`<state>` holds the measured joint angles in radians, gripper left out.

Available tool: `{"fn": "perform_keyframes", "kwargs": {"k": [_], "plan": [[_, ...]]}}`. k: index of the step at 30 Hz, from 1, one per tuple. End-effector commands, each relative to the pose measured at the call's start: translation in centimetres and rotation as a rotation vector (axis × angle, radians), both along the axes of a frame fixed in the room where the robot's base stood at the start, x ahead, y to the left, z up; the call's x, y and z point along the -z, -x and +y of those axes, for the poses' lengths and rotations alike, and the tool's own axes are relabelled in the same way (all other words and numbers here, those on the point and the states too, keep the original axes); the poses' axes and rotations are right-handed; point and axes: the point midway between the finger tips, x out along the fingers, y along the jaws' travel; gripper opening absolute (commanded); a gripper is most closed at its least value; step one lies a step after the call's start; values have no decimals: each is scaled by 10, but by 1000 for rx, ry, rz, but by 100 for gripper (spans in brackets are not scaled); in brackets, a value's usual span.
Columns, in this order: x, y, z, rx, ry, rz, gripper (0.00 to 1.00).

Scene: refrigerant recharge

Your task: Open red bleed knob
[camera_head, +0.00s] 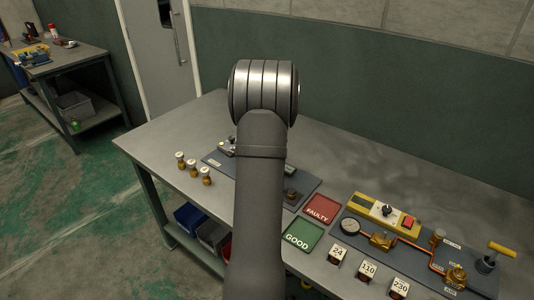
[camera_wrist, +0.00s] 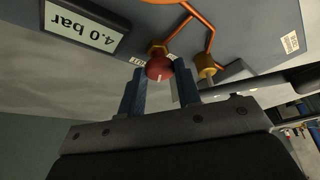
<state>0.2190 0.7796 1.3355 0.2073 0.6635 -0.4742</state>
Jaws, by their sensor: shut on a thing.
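The red bleed knob (camera_wrist: 159,68) shows in the wrist view, with a pale line on its face. It sits on a brass fitting on a grey panel (camera_wrist: 240,30). My gripper (camera_wrist: 160,72) has its two blue fingers on either side of the knob, shut on it. An orange copper pipe (camera_wrist: 208,22) runs close by to a second brass fitting (camera_wrist: 206,66). A display (camera_wrist: 84,27) on the panel reads 4.0 bar, upside down in this view. In the head view my arm hides the gripper and the knob.
The workbench (camera_head: 150,140) also carries three brass fittings (camera_head: 193,168), a red FAULTY tray (camera_head: 320,203), a green GOOD tray (camera_head: 291,245) and blocks marked 24, 110 and 230.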

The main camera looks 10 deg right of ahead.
Motion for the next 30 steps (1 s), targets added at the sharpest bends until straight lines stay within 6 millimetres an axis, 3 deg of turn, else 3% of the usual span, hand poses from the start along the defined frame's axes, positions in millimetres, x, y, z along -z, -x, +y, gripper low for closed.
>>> {"fn": "perform_keyframes", "kwargs": {"k": [30], "plan": [[0, -5, -7, -912, 2, -1, 8]]}}
